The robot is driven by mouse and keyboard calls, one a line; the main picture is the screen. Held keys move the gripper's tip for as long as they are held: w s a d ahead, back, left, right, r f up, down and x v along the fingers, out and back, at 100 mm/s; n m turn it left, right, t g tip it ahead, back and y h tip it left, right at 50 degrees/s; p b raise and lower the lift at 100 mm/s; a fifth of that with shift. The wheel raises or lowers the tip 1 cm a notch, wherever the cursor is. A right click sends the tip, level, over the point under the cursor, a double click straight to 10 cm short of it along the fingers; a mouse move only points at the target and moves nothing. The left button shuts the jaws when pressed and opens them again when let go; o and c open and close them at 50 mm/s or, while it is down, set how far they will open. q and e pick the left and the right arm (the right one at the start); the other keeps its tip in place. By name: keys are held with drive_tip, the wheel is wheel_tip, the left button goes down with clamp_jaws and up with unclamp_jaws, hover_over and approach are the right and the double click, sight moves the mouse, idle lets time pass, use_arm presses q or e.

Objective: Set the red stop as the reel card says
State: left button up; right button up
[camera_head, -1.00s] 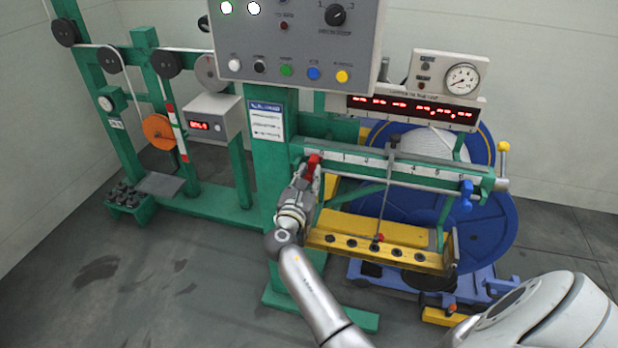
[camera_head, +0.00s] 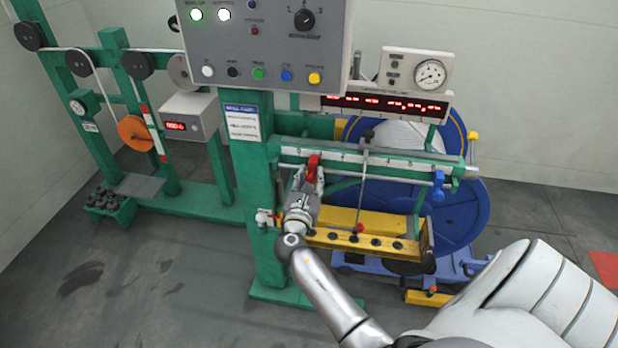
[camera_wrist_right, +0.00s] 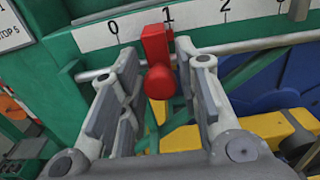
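The red stop (camera_head: 313,167) sits on the rail below the numbered scale (camera_head: 385,166). In the right wrist view the stop (camera_wrist_right: 157,60) stands upright just left of the 1 mark, right of the 0. My left gripper is not in view.
A dark upright rod (camera_head: 364,180) crosses the scale to the right of the stop. A blue clamp (camera_head: 438,184) sits near the scale's right end. The yellow tray (camera_head: 365,242) lies below. The control box (camera_head: 265,45) hangs above, and a large blue reel (camera_head: 465,205) stands behind.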

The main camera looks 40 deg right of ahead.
drive_tip(key=shift+o, duration=0.7)
drive_tip(key=v, duration=1.2)
